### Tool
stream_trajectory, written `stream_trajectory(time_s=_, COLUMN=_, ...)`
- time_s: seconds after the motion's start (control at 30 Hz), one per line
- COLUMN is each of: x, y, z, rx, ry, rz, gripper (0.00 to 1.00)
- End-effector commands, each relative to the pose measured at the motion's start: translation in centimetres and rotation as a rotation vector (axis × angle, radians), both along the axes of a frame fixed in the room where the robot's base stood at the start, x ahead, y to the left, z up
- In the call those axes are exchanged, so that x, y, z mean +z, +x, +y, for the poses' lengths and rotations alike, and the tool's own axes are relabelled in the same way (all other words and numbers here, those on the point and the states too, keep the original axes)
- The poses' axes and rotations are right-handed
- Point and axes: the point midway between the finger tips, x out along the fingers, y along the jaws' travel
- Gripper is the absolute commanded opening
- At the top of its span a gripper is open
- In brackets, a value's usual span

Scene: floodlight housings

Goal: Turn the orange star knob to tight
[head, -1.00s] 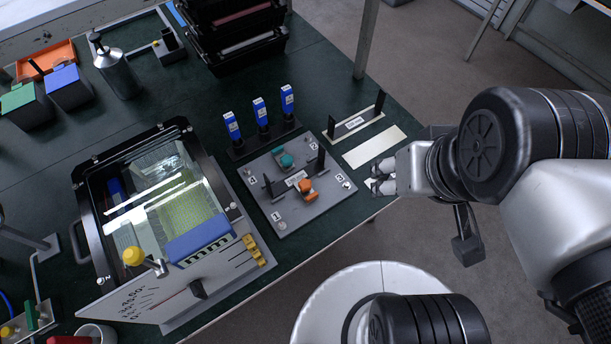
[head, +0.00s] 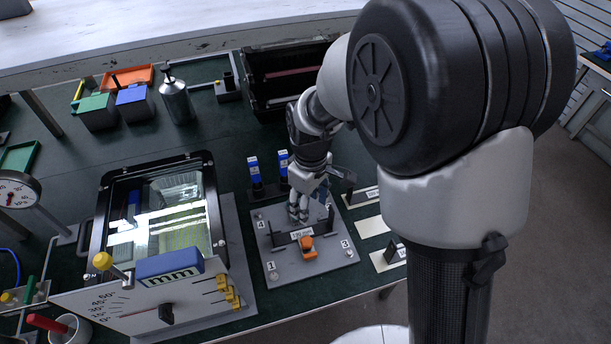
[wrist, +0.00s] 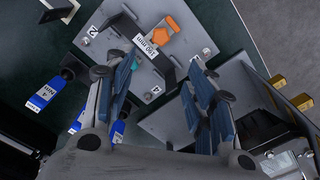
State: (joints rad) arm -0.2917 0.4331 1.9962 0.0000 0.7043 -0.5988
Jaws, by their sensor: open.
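A small orange piece (head: 306,243) with a rounded top sits on the grey numbered plate (head: 283,262). It may be the star knob, but its shape is too small to be sure; it also shows in the wrist view (wrist: 158,41). My gripper (head: 298,213) points down over the back of the plate, behind the orange piece and apart from it. In the wrist view its fingers (wrist: 162,68) are spread with nothing between them. A yellow-orange round knob (head: 102,261) stands on the floodlight housing at the left.
The glass-fronted housing (head: 215,240), with an angle scale and a blue mm block (head: 169,265), fills the left front. Blue-topped holders (head: 255,168) stand behind the plate. A black crate (head: 270,95) is at the back.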

Motion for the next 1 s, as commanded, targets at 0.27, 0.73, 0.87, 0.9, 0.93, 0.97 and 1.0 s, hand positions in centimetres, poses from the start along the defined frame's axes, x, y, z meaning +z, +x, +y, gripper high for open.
stream_trajectory(time_s=0.27, x=-3.1, y=0.1, z=0.3, rx=0.020, ry=-0.003, rz=0.011, gripper=0.50)
stream_trajectory(time_s=0.73, x=-13.3, y=0.1, z=0.3, rx=0.018, ry=-0.003, rz=0.011, gripper=0.50)
stream_trajectory(time_s=0.87, x=-15.6, y=0.1, z=0.3, rx=0.018, ry=-0.003, rz=0.010, gripper=0.50)
stream_trajectory(time_s=0.9, x=-16.2, y=0.1, z=0.3, rx=0.018, ry=-0.003, rz=0.010, gripper=0.50)
stream_trajectory(time_s=0.93, x=-16.6, y=0.1, z=0.3, rx=0.018, ry=-0.003, rz=0.010, gripper=0.50)
stream_trajectory(time_s=0.97, x=-16.9, y=0.1, z=0.3, rx=0.018, ry=-0.003, rz=0.010, gripper=0.50)
stream_trajectory(time_s=1.0, x=-17.3, y=0.1, z=0.3, rx=0.018, ry=-0.002, rz=0.008, gripper=0.50)
